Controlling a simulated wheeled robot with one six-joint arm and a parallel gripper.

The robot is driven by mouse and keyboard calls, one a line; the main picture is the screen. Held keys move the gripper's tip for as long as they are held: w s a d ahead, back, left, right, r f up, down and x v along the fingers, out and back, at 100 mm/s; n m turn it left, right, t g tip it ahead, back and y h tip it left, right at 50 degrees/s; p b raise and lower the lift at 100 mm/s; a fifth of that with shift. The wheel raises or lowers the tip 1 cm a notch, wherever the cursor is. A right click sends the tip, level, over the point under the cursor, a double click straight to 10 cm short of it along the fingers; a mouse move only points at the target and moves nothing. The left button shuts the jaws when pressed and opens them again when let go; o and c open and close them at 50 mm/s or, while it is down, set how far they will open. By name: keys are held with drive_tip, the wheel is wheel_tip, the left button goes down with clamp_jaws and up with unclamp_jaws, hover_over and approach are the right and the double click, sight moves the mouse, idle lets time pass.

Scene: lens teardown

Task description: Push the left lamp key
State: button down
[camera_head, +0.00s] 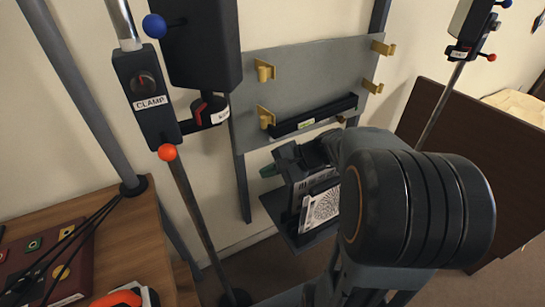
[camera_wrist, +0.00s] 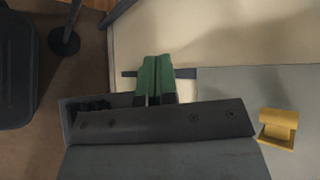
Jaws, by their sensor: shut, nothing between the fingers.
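The left lamp stand, a dark post with a large black head (camera_head: 202,45), stands at the left of the head view. A blue ball (camera_head: 154,26) and an orange ball (camera_head: 167,152) sit beside it, at the top and bottom of a box labelled CLAMP (camera_head: 146,92). I cannot tell which part is the lamp key. No lamp key can be made out there.
A grey panel (camera_head: 295,65) with yellow hooks stands behind my arm. A wooden desk (camera_head: 125,245) with cables and a coloured-button panel is at lower left. A second lamp stand (camera_head: 470,25) is at upper right. A yellow hook (camera_wrist: 279,127) is right of my fingers.

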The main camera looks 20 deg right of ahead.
drive_tip(key=w+d+f+m+t+b, duration=0.2)
drive_tip(key=w+d+m+t+b, duration=0.1)
drive_tip(key=d, duration=0.2)
drive_tip(key=w+d+f+m+t+y+b, duration=0.1)
drive_tip(key=w+d+f+m+t+b, duration=0.2)
drive_tip(key=d+t, duration=0.1)
drive_tip(key=shift+d+f, duration=0.15)
drive_tip(key=shift+d, duration=0.5)
drive_tip(key=shift+w, duration=0.15)
drive_tip(key=w+a, duration=0.1)
drive_tip(key=w, duration=0.7)
drive_tip(key=shift+w, duration=0.25)
drive_tip(key=shift+w, duration=0.15)
idle(1.4)
